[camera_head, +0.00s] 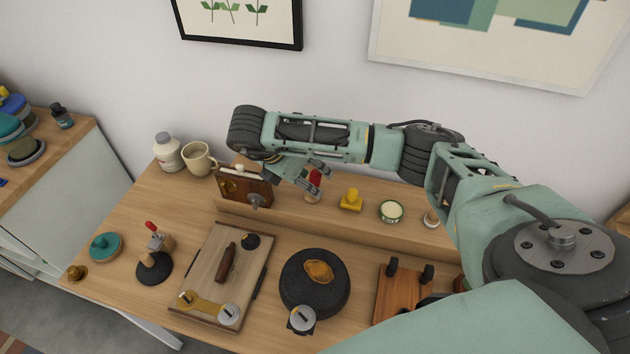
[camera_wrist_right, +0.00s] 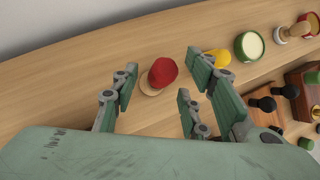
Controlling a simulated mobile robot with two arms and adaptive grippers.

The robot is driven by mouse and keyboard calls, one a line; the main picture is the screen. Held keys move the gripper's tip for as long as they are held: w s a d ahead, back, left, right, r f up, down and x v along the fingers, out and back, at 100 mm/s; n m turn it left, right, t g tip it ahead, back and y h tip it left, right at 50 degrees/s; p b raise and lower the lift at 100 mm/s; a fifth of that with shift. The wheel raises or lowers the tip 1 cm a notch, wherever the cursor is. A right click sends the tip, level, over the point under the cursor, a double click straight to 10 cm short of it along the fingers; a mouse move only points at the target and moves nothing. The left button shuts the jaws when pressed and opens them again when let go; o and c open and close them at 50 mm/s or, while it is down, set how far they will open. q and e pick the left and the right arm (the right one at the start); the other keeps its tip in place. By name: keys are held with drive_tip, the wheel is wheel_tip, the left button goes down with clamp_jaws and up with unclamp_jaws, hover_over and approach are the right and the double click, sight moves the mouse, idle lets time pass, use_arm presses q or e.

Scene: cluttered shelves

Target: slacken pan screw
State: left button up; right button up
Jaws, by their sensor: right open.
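I cannot tell for certain which part is the pan screw. A round black piece with a yellow top (camera_head: 315,285) lies on the table, with a grey slotted knob (camera_head: 301,319) at its front edge. My right gripper (camera_head: 313,176) is open and empty above the raised back ledge. Its fingers are spread near a red-topped piece (camera_wrist_right: 162,73) on a round wooden base; contact cannot be told. My left gripper is not in view.
A wooden box with a metal knob (camera_head: 247,189) stands left of my right gripper. A yellow piece (camera_head: 351,200) and a green tin (camera_head: 391,211) sit on the ledge to its right. A red-tipped stand on a black base (camera_head: 154,268) and a wooden block with black knobs (camera_head: 394,295) flank the middle.

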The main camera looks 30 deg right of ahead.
drive_tip(key=shift+x, duration=1)
drive_tip(key=shift+w, duration=0.1)
clamp_jaws()
